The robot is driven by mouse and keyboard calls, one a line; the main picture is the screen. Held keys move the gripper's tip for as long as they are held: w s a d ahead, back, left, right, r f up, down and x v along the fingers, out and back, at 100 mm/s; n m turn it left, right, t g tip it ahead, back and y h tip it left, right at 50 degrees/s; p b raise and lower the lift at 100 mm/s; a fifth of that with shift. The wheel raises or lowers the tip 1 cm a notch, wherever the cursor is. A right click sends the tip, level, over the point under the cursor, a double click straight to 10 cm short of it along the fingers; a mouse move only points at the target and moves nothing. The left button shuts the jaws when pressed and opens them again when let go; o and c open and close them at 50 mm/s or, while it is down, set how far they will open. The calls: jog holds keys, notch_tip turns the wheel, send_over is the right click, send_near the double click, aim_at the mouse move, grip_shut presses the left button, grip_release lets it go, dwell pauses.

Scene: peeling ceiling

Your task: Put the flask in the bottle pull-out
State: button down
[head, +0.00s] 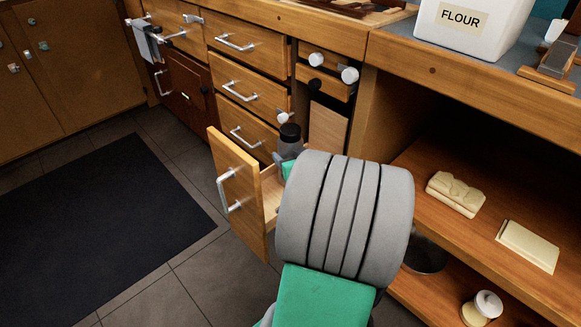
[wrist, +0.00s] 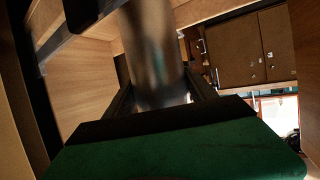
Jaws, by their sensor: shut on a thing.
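The flask (head: 289,145) is a dark grey cylinder with a black cap, upright in the head view at the open bottle pull-out (head: 245,196). In the wrist view the flask (wrist: 152,50) is a shiny metal cylinder between the two dark fingers of my gripper (wrist: 160,92). My gripper is shut on it. In the head view my arm hides most of the gripper and the flask's lower part. The pull-out has a wooden front with a metal handle and stands out from the cabinet. I cannot tell whether the flask's base touches its floor.
Closed drawers (head: 245,85) line the cabinet behind the pull-out. Knobs (head: 348,74) stick out at the upper right. An open shelf (head: 478,230) with several small items lies right of my arm. A dark mat (head: 105,225) covers the clear floor at left.

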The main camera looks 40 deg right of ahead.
jog(key=shift+f, duration=0.95)
jog(key=shift+f+b, duration=0.2)
jog(key=shift+b, duration=0.1)
jog(key=shift+c, duration=1.5)
grip_release()
jog(key=shift+s+r+p, duration=0.25)
jog(key=shift+r+p, duration=0.1)
jog(key=shift+p, duration=0.05)
jog(key=p+v, duration=0.3)
jog(key=v, duration=0.8)
jog(key=shift+s+a+p, duration=0.2)
jog(key=shift+s+p, duration=0.05)
jog(key=shift+p, duration=0.1)
jog(key=shift+f, duration=0.1)
